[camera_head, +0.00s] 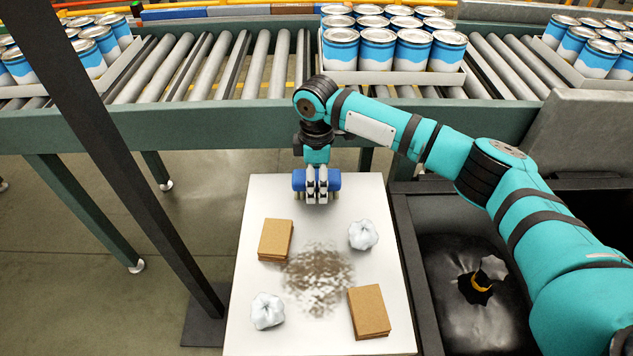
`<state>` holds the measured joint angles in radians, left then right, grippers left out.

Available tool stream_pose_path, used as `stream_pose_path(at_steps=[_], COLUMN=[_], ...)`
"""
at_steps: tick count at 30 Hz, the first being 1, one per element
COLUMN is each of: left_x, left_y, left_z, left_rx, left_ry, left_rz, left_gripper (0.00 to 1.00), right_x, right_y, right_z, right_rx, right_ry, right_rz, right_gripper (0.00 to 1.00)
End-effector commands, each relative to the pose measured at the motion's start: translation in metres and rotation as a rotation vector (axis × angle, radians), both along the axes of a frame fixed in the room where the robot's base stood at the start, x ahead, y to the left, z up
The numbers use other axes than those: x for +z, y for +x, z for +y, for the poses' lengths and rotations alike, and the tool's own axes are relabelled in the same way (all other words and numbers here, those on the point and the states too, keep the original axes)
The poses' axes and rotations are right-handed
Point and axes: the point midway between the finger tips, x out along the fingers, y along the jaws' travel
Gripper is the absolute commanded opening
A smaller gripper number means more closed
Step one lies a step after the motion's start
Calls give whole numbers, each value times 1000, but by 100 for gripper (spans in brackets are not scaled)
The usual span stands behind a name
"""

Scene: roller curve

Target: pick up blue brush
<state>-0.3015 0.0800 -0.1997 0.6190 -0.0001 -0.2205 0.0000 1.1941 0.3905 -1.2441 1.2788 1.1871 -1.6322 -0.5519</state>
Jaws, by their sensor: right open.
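The blue brush (298,181) is at the far end of a white table (270,195). Its blue body shows on both sides of my right gripper (317,198). The gripper points down over the middle of the brush with its jaws open, and it hides that middle part. I cannot tell whether the fingers touch the brush. My left gripper is not in view.
The table also holds a brown dirt patch (318,278), two cardboard stacks (275,239) (369,311) and two crumpled white balls (363,235) (268,311). A roller conveyor (262,65) with trays of blue cans runs behind. A dark bin (455,290) stands right.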

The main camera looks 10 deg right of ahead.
Motion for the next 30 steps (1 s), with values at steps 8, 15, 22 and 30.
stream_pose_path(at_steps=[8,15,22,30], left_x=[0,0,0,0], left_y=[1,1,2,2], left_z=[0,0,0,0], left_rx=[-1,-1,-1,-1], left_ry=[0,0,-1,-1], left_rz=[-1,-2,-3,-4], left_gripper=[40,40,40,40], right_x=[-10,-10,-10,-9], right_y=[0,0,0,0], right_z=[0,0,0,0], right_rx=[0,0,0,0], right_ry=[0,0,0,1], right_rz=[0,0,0,-1], right_gripper=[75,53,23,11])
